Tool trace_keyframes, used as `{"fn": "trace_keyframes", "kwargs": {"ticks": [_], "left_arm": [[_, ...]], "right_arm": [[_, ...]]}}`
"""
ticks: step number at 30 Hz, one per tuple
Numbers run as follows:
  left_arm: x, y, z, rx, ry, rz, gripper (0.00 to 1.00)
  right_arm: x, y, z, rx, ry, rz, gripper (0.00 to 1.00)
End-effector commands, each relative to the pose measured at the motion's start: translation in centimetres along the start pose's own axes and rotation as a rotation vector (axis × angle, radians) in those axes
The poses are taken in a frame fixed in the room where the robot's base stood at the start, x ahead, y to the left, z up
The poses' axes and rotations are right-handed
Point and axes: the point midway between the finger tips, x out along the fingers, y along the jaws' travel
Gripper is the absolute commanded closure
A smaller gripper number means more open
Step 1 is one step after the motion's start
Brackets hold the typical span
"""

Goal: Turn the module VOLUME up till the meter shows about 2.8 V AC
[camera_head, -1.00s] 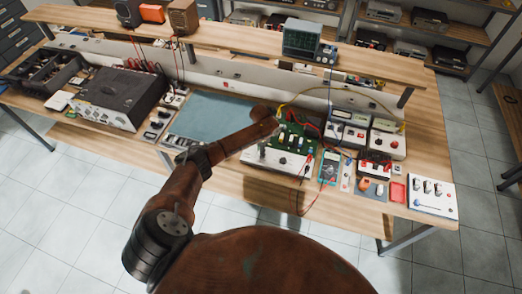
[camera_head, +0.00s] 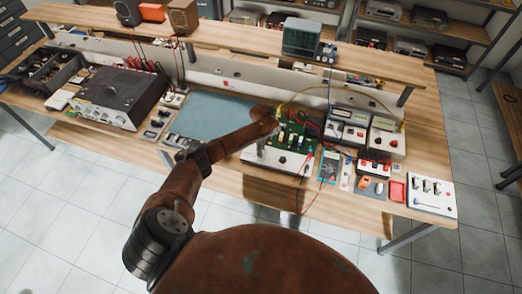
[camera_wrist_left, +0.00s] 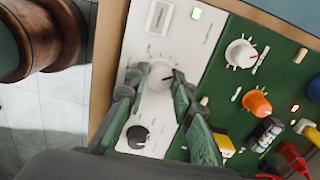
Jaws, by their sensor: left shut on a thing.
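The module is a green circuit board (camera_head: 297,132) with a white front panel (camera_head: 273,161) on the bench. In the left wrist view, the white panel (camera_wrist_left: 196,50) carries a white knob (camera_wrist_left: 161,74) with a dark pointer line and a black knob (camera_wrist_left: 138,136). My left gripper (camera_wrist_left: 152,86) is shut on the white knob, one finger on either side of it. Its fingers are mostly hidden behind my forearm in the head view. The knob lettering is too small to read. A blue meter (camera_head: 328,169) lies right of the module; its reading is not legible.
Red and black leads run between module and meter. Small instrument boxes (camera_head: 384,140) stand behind at right, a white switch panel (camera_head: 432,196) at the bench's right end. A large black amplifier (camera_head: 118,95) stands at left. The blue mat (camera_head: 215,115) is clear.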

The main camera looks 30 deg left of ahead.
Motion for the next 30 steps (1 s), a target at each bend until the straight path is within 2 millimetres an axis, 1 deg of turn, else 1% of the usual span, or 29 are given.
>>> {"fn": "trace_keyframes", "kwargs": {"ticks": [11, 12, 18, 19, 26, 30], "left_arm": [[-0.07, -0.07, -0.03, 0.003, 0.001, -0.002, 1.00], [-0.07, -0.07, -0.03, 0.003, 0.001, -0.002, 0.76], [-0.05, -0.04, -0.01, 0.002, 0.001, -0.001, 0.62], [-0.05, -0.04, -0.01, 0.002, 0.001, -0.001, 0.60], [-0.04, -0.02, 0.01, 0.002, 0.000, 0.000, 0.60], [-0.69, -0.06, 0.02, 0.002, 0.001, -0.001, 0.60]], "right_arm": [[0.00, -0.05, -0.01, 0.000, 0.000, 0.000, 1.00], [0.00, -0.08, -0.02, 0.000, 0.000, -0.001, 1.00], [0.03, -0.36, -0.07, 0.002, 0.001, -0.004, 1.00], [0.03, -0.41, -0.08, 0.002, 0.001, -0.004, 1.00], [0.04, -0.46, -0.07, 0.001, 0.001, -0.005, 1.00], [0.03, -0.22, -0.01, 0.000, 0.000, -0.002, 1.00]]}}
